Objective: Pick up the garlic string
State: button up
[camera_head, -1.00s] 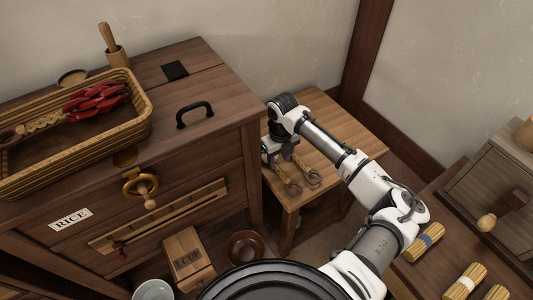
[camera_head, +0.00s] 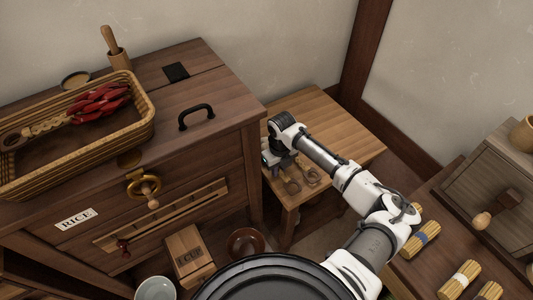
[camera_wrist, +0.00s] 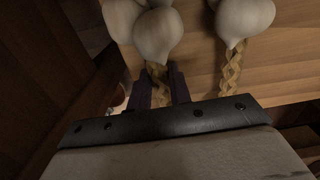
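Two garlic strings lie on a low wooden table, each with white bulbs and a tan braid. In the wrist view, the left garlic string (camera_wrist: 158,34) has its braid running between my gripper's dark fingers (camera_wrist: 160,88). The fingers are close together, with the braid filling the gap. The other garlic string (camera_wrist: 244,18) lies to the right, clear of the fingers. In the head view, my gripper (camera_head: 284,166) is low over the table and hides part of the strings. The looped braid ends (camera_head: 293,187) show in front of it.
The low table (camera_head: 325,107) has bare room behind my arm. A rice chest (camera_head: 180,125) stands close on the left, with a basket (camera_head: 148,112) of red peppers on top. Straw bundles (camera_head: 421,238) lie on a bench at right.

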grip_shut()
notch_tip(320, 180, up, 20)
jog(key=b, duration=0.3)
dwell(1.1)
